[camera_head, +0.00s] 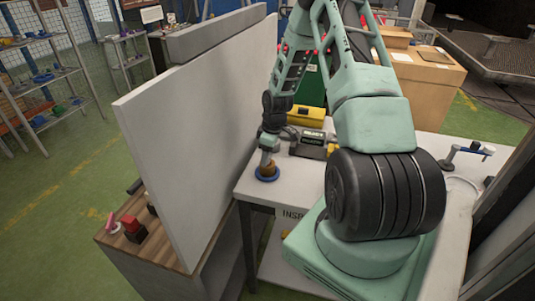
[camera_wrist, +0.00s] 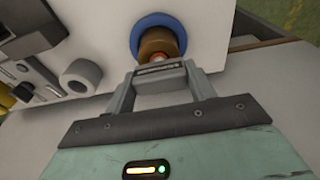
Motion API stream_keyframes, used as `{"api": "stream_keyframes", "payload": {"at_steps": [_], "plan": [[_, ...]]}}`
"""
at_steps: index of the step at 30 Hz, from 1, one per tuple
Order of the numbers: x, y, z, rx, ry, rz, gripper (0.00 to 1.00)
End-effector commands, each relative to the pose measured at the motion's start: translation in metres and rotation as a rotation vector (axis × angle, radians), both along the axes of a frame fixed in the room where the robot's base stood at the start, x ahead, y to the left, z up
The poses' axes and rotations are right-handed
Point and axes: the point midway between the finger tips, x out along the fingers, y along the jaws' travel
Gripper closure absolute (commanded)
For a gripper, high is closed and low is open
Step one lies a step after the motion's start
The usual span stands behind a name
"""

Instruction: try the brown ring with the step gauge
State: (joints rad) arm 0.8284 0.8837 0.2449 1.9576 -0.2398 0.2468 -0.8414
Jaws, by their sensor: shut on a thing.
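A small reddish-orange part shows just beyond the fingertips. The brown ring (camera_wrist: 158,38) stands on a blue round base (camera_wrist: 137,41), directly beyond the gripper and in line with it. In the head view the brown ring (camera_head: 267,170) is just below my gripper (camera_head: 266,158). How far the gauge enters the ring is hidden.
A tall white panel (camera_head: 190,130) stands close on the left of the table. A grey device (camera_head: 312,146) and a yellow case (camera_head: 307,115) are behind my gripper. In the wrist view a white hollow cylinder (camera_wrist: 80,77) lies to the left. A small stand (camera_head: 467,151) is at right.

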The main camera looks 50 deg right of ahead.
Motion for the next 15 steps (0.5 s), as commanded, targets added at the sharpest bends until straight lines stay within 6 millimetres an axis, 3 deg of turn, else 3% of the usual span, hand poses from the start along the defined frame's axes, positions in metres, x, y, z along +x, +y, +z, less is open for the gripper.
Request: {"api": "stream_keyframes", "payload": {"at_steps": [15], "plan": [[0.0002, -0.0001, -0.007, -0.001, 0.0, 0.0, 0.72]]}}
